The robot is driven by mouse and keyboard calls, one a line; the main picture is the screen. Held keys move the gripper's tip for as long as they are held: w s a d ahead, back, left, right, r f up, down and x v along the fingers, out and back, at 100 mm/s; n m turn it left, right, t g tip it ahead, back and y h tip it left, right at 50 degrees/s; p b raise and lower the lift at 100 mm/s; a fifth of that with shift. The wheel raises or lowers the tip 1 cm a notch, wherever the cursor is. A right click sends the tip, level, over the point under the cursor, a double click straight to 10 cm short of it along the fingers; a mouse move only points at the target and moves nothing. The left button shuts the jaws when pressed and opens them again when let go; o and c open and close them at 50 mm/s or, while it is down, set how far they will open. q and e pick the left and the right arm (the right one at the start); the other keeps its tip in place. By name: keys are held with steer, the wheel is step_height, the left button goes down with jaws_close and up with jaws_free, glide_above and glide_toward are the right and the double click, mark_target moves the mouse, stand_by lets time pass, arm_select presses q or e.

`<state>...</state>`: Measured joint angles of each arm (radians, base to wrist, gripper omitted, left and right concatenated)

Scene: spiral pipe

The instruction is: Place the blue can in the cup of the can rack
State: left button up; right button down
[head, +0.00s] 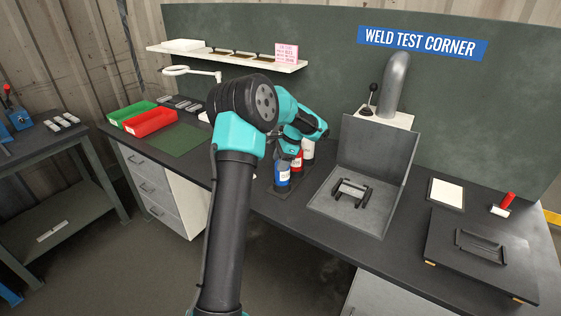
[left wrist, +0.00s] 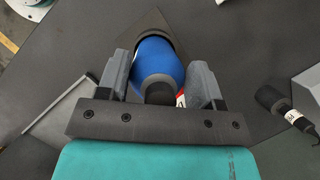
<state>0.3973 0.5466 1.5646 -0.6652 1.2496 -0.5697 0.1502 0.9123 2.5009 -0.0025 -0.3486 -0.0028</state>
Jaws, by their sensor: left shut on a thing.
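The blue can (head: 282,179), with a pale label, is upright low over the near end of the dark can rack (head: 299,191). My left gripper (head: 284,161) is above it, pointing down, shut on its upper part. In the left wrist view the blue can (left wrist: 157,62) sits between the two grey fingers of my left gripper (left wrist: 160,88), with a dark curved edge of the rack (left wrist: 148,21) just beyond it. I cannot tell whether its base is inside the cup. My right gripper is not in view.
A red can (head: 297,161) and a whitish can (head: 308,149) stand right behind the blue one. A grey metal booth (head: 325,207) with a small dark fixture is to the right. Red (head: 150,123) and green (head: 128,113) bins are at the left.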

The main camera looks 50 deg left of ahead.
arm_select(q)
steer(key=o, duration=1.4)
steer(key=shift+f, duration=0.1)
steer(key=shift+o, duration=0.2)
steer(key=v, duration=1.2)
